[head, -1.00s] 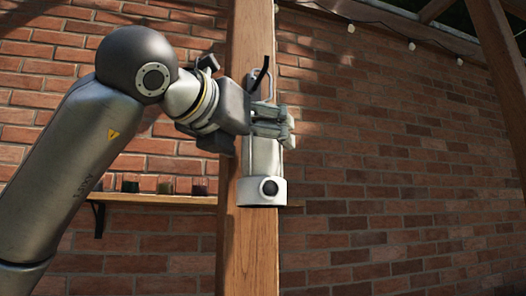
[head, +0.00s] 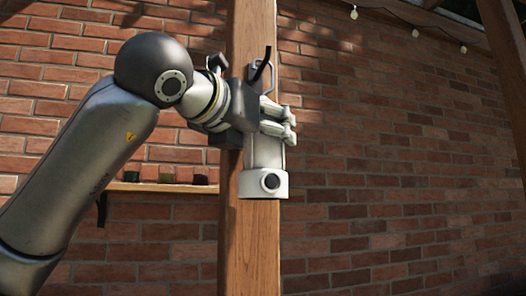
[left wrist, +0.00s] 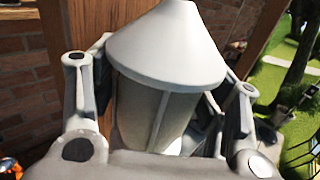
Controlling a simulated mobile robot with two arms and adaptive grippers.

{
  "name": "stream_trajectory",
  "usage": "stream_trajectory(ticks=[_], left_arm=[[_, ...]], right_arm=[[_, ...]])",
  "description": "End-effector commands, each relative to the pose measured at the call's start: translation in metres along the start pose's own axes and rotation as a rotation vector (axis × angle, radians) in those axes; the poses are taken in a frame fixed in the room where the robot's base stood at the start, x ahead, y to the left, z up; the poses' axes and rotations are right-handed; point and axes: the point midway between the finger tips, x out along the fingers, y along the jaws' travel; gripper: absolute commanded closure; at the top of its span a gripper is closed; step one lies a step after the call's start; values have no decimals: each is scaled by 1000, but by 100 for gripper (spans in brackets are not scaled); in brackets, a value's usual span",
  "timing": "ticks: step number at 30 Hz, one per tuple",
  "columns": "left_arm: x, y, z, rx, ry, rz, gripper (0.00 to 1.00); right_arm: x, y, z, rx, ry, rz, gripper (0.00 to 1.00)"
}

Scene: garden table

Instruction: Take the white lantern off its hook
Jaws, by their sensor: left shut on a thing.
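The white lantern (head: 264,155) hangs upright in front of the wooden post, with its round base lowest. Its thin handle (head: 273,76) rises beside the black hook (head: 262,62) on the post and seems to hang on it; the exact contact is too small to tell. My left gripper (head: 279,124) comes in from the left and is shut on the lantern's upper body. In the left wrist view the lantern's cone-shaped cap (left wrist: 168,45) and body stand between the two fingers. My right gripper shows in neither view.
The wooden post (head: 250,245) stands before a brick wall (head: 400,180). A narrow shelf (head: 150,187) with small dark pots is behind my arm at left. String lights (head: 414,33) hang at upper right. The space right of the lantern is clear.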

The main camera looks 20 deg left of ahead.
Motion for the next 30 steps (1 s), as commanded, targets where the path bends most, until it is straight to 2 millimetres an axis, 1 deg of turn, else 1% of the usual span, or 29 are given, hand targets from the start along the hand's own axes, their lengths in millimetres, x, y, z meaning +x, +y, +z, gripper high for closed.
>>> stream_trajectory(ticks=[11, 14, 21, 23, 30], left_arm=[[-1, 0, 8, -2, -4, 0, 71], [-1, 0, 14, -2, -4, -1, 71], [-1, -1, 37, -2, -4, -1, 71], [-11, -12, 33, 3, -6, -4, 71], [-52, -52, 32, 3, -6, -3, 71]], right_arm=[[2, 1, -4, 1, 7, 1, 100], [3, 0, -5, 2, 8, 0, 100], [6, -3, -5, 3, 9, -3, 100], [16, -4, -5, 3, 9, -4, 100], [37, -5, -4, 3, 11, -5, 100]])
